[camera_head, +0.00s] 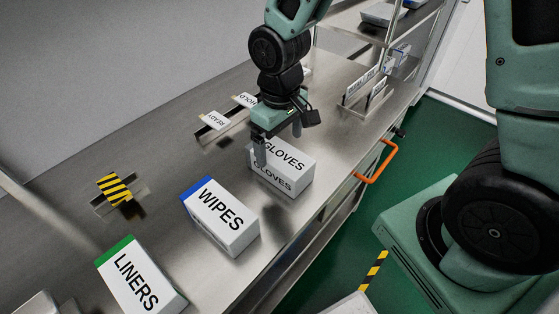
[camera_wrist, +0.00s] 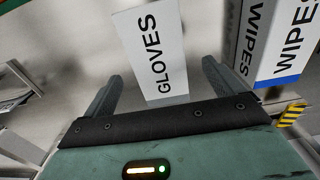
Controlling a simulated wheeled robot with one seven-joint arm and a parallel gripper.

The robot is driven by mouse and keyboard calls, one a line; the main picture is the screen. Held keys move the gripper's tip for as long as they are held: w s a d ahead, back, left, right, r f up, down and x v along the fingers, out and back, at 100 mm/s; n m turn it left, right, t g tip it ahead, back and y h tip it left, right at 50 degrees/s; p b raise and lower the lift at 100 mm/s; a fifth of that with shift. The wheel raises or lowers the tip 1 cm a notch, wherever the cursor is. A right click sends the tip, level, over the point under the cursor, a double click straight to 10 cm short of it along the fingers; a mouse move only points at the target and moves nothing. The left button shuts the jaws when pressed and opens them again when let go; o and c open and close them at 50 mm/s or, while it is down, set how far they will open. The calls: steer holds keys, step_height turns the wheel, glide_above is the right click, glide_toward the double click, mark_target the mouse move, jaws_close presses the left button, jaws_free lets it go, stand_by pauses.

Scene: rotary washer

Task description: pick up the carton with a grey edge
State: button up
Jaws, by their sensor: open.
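The white carton marked GLOVES (camera_head: 286,178) stands on the steel counter, its far edge hidden behind my gripper. In the wrist view the GLOVES carton (camera_wrist: 155,45) shows a grey strip along its near end. My gripper (camera_head: 280,145) is open at the far end of this carton, pointing down. In the wrist view the open fingers of my gripper (camera_wrist: 161,75) lie to the left and right of the carton's near end, with gaps visible. I cannot tell whether either finger touches it.
A blue-edged WIPES carton (camera_head: 222,220) stands beside the GLOVES carton, and a green-edged LINERS carton (camera_head: 140,280) is nearer.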

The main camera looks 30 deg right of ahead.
mark_target(280, 164)
steer(key=shift+w+f+p, duration=0.2)
steer(key=shift+f+p, duration=0.3)
steer(key=shift+f, duration=3.5)
steer(key=c, duration=1.2)
